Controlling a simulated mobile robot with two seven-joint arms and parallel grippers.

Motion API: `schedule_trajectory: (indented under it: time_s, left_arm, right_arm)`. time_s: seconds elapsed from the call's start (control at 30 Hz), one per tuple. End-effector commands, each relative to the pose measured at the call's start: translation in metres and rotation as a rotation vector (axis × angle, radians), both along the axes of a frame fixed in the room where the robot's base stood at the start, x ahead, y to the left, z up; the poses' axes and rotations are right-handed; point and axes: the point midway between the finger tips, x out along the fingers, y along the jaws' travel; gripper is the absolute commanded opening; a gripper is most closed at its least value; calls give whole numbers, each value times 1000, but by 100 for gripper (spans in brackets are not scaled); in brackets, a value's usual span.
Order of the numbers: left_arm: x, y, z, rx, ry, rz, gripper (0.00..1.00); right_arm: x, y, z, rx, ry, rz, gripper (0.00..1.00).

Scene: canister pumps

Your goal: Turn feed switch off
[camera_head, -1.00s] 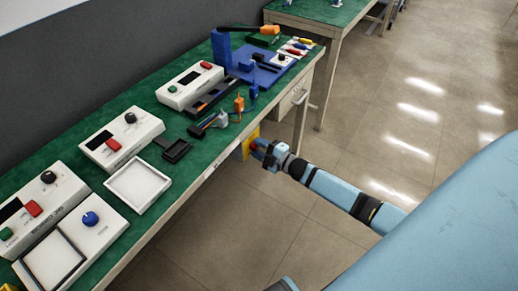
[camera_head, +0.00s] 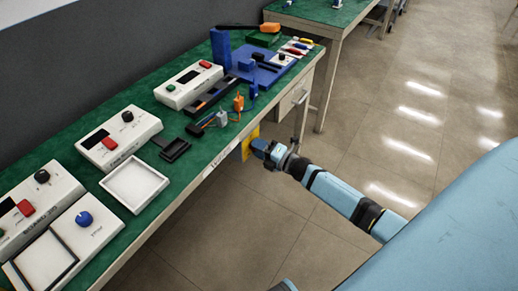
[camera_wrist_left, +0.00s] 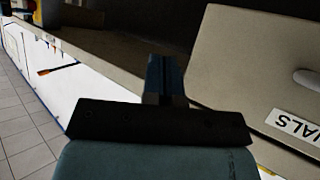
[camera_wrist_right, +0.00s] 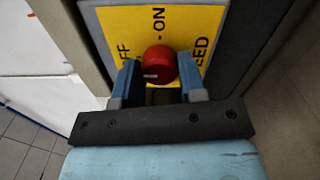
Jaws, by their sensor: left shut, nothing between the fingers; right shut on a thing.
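The feed switch (camera_wrist_right: 159,66) is a round red knob on a yellow plate (camera_wrist_right: 120,25). The plate carries the words "ON" and "FEED" and a partly hidden word ending in "FF". In the right wrist view my right gripper (camera_wrist_right: 158,85) has its two blue fingers either side of the red knob and is shut on it. In the head view my right gripper (camera_head: 262,150) is at the yellow plate on the bench's front side and covers the knob. My left gripper (camera_wrist_left: 165,78) is shut and empty in the left wrist view, near a grey drawer front. Which setting the switch points to cannot be told.
The green-topped bench (camera_head: 190,185) carries white control boxes (camera_head: 118,138), a white tray (camera_head: 135,184), small connectors (camera_head: 222,118) and a blue stand (camera_head: 221,48). In the left wrist view a labelled drawer (camera_wrist_left: 262,75) lies close by. The floor (camera_head: 400,140) at right is clear.

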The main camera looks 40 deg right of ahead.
Motion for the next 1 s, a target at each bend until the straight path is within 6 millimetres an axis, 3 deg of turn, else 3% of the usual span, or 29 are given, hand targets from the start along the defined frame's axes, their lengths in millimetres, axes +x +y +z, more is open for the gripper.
schedule_trajectory:
  time_s: [0.4, 0.43, 0.53, 0.83, 1.0]
  left_arm:
    - [0, 0, 0, 0, -1, 0, 0]
    - [0, 0, 0, 0, -1, 0, 0]
    - [0, 0, 0, 0, -1, 0, 0]
    - [0, 1, 1, 0, -1, 1, 0]
    - [0, 1, 3, 1, -1, 1, 0]
  right_arm:
    - [0, 0, 0, -8, -2, 1, 14]
    - [0, 0, 0, -8, -2, 1, 42]
    - [0, 0, 0, -7, -2, 1, 63]
    - [-1, -1, 0, -7, -2, 0, 63]
    - [-18, -7, -1, -7, 1, 0, 63]
